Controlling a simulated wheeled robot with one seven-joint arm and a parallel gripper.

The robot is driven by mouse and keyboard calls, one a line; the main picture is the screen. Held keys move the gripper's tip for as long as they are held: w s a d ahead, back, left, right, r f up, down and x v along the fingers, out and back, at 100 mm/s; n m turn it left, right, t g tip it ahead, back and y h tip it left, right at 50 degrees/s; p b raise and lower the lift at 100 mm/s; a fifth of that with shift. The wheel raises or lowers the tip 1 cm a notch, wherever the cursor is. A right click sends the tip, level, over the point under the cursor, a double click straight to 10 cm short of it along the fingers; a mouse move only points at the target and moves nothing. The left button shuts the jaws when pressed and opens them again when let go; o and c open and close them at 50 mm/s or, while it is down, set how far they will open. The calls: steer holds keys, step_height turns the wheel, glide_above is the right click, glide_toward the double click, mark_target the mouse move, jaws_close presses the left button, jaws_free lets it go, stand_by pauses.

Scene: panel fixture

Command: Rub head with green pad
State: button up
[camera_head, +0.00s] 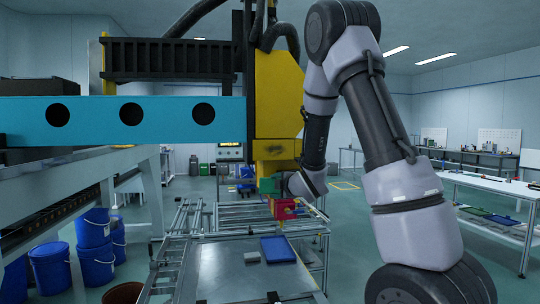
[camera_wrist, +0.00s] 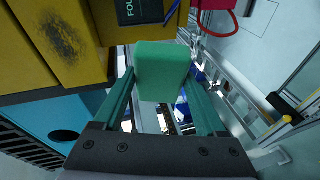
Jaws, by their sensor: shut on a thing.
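The yellow machine head (camera_head: 278,100) hangs from the gantry, with a dark smudge low on its face. In the wrist view the head (camera_wrist: 80,65) fills the upper left, and the smudge (camera_wrist: 58,36) shows clearly. My gripper (camera_wrist: 160,76) has green fingers shut on the green pad (camera_wrist: 161,62), a block held at the fingertips. The pad is to the right of the smudge in that view, apart from it. In the head view my gripper (camera_head: 270,186) is small, just below the yellow head, and partly hidden; pad and fingers are hard to separate there.
The blue gantry beam (camera_head: 160,118) runs left from the head. A red part (camera_head: 284,208) sits below the head. A metal table (camera_head: 225,280) below bears a blue tray (camera_head: 278,249) and a grey block (camera_head: 252,257).

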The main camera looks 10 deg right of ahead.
mark_target(260, 150)
step_height(260, 150, up, 12)
steer(key=s+a+n+t+y, duration=0.1)
steer(key=a+n+t+y, duration=0.1)
steer(key=n+y, duration=0.15)
steer(key=shift+w+a+f, duration=0.1)
steer(key=shift+w, duration=2.7)
steer(key=shift+w, duration=0.9)
